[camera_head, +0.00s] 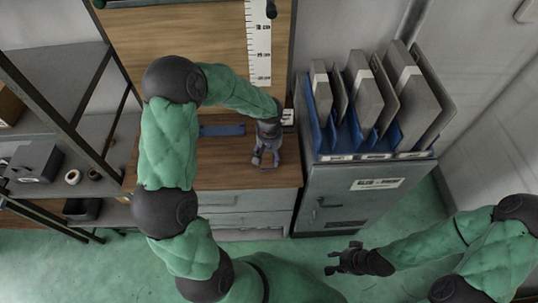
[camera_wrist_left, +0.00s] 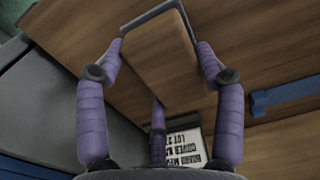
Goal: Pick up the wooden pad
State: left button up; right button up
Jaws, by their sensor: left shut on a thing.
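The wooden pad (camera_wrist_left: 155,62) is a brown block with a grey border along its far edge, seen in the left wrist view. My left gripper (camera_wrist_left: 161,48) is shut on it, with purple fingers against its left and right sides and a third finger below. In the head view my left gripper (camera_head: 266,160) is over the front right part of the wooden worktop (camera_head: 225,176); the pad cannot be made out there. My right gripper (camera_head: 343,262) is open and empty, low over the green floor in front of the grey cabinet.
A blue bar (camera_head: 222,130) lies on the worktop left of my left gripper. A white printed label (camera_wrist_left: 186,143) lies near the fingers. A blue rack of grey panels (camera_head: 367,95) stands on the grey cabinet (camera_head: 345,205) to the right. Shelves (camera_head: 60,110) stand at left.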

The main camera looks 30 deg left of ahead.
pick_arm(q)
notch_tip(320, 180, up, 3)
jog(key=shift+f, duration=0.2)
jog(key=s+r, duration=0.1)
jog(key=s+d+r, duration=0.1)
jog(key=r, duration=0.1)
jog(key=s+d+r+p, duration=0.1)
jog(key=r, duration=0.1)
jog(key=shift+s, duration=0.15)
jog(key=s+d+r, duration=0.4)
jog(key=s+d, duration=0.1)
jog(key=s, duration=0.3)
jog(key=shift+s+d+r+p, duration=0.15)
jog(key=shift+s+r+p, duration=0.15)
jog(key=shift+r, duration=0.05)
jog(key=o, duration=0.6)
jog(key=c, duration=0.4)
jog(key=shift+c, duration=0.2)
